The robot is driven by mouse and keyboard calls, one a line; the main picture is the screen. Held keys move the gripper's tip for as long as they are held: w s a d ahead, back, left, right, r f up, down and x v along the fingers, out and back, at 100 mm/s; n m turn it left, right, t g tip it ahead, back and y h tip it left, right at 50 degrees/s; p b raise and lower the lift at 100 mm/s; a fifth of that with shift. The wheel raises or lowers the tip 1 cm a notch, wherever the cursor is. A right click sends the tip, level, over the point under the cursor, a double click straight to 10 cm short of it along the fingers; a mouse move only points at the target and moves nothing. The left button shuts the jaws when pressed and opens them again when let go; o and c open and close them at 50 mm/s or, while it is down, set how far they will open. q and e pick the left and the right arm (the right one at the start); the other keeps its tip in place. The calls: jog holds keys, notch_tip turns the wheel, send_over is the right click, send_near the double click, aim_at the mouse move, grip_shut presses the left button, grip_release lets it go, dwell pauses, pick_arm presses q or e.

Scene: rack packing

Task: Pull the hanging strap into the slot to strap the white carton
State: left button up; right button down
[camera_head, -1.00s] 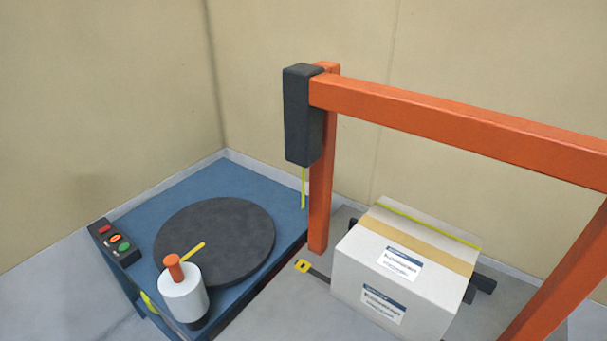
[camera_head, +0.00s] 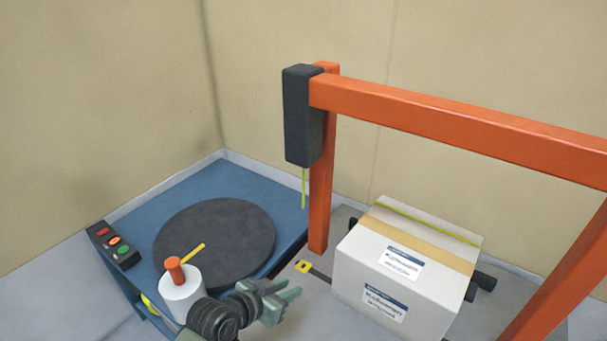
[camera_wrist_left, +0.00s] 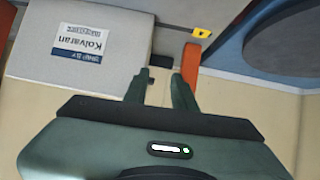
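The yellow strap (camera_head: 303,188) hangs from the black head (camera_head: 303,115) on the orange frame, its lower end free. A yellow slot piece (camera_head: 303,266) lies on the floor beside the white carton (camera_head: 362,262). The carton stands closed under the frame, with a tan tape band and a yellow strip across its top. My left gripper (camera_head: 287,290) is open and empty, low in front of the turntable and left of the carton, apart from the strap. The left wrist view shows the gripper (camera_wrist_left: 162,85), carton (camera_wrist_left: 85,45) and slot piece (camera_wrist_left: 201,33). My right gripper is not in view.
The blue base (camera_head: 190,195) with its dark turntable (camera_head: 222,235) is at left, with a button panel (camera_head: 115,242). A white cylinder with an orange knob (camera_head: 181,295) stands at its front. The orange frame (camera_head: 450,125) spans above the carton. A dark bar (camera_head: 485,281) shows behind the carton.

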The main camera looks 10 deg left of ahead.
pick_arm(q)
jog(key=w+a+r+t+h, duration=0.1)
jog(key=w+r+t, duration=0.2)
jog(key=w+r, duration=0.6)
jog(key=t, duration=0.3)
send_near(304, 175)
jog(key=w, duration=0.3)
jog(key=shift+h, duration=0.4)
jog(key=x, duration=0.7)
jog(key=shift+d+f, duration=0.1)
jog(key=shift+d, duration=0.25)
grip_shut()
jog(key=shift+f, duration=0.1)
